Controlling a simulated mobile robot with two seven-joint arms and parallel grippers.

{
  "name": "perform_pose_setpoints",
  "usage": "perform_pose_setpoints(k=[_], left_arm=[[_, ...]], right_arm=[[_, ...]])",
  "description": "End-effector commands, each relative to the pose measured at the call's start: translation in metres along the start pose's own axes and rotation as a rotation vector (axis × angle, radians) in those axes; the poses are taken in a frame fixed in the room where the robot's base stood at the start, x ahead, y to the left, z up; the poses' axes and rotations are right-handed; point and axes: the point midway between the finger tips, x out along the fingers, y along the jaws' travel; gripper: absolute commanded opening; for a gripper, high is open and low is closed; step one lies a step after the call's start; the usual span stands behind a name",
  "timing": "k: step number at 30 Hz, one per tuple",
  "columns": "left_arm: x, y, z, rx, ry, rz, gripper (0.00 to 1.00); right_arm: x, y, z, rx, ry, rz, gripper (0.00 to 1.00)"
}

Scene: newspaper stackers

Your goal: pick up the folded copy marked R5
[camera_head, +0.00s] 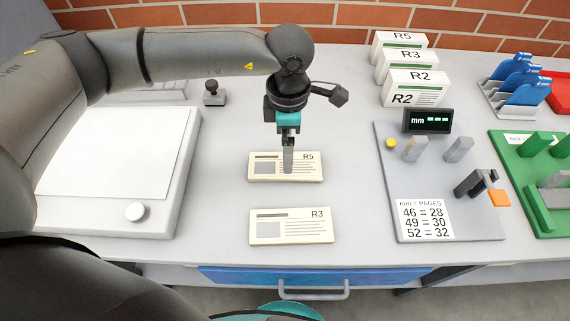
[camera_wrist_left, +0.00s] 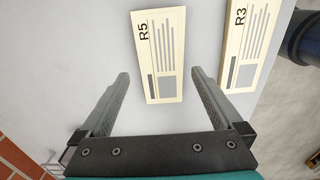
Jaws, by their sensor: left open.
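The folded copy marked R5 (camera_head: 262,167) lies flat on the grey table, cream with grey print. It also shows in the left wrist view (camera_wrist_left: 163,60), ahead of the fingertips and roughly between their lines. My left gripper (camera_head: 288,170) hangs over it from above, fingers pointing down and covering part of it in the head view. In the wrist view the two fingers (camera_wrist_left: 160,75) stand wide apart with nothing between them. I cannot tell the exact height of the fingertips above the copy. My right gripper is in neither view.
A second folded copy marked R3 (camera_head: 291,238) lies nearer the table's front edge. A white-topped device (camera_head: 120,150) stands left. A measuring plate (camera_head: 440,220) with a display and posts stands right, with stacked R5, R3 and R2 copies (camera_head: 415,88) behind it. A green fixture (camera_head: 530,175) is far right.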

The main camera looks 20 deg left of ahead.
Motion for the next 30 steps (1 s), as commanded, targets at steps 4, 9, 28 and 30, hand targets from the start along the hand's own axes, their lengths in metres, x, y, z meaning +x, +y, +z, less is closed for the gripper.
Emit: perform_pose_setpoints(k=[4, 9, 28, 30], left_arm=[[0.009, 0.0, 0.0, 0.001, -0.001, 0.0, 1.0], [0.035, -0.002, -0.001, 0.001, 0.001, -0.002, 1.0], [0.055, -0.001, -0.001, 0.0, -0.001, 0.0, 0.78], [0.055, -0.001, -0.001, 0.0, -0.001, 0.0, 0.7]], right_arm=[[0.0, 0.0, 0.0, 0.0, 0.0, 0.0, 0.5], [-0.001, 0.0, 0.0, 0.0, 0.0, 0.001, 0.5], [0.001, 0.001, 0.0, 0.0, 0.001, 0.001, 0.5], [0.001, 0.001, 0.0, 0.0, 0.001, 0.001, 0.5]])
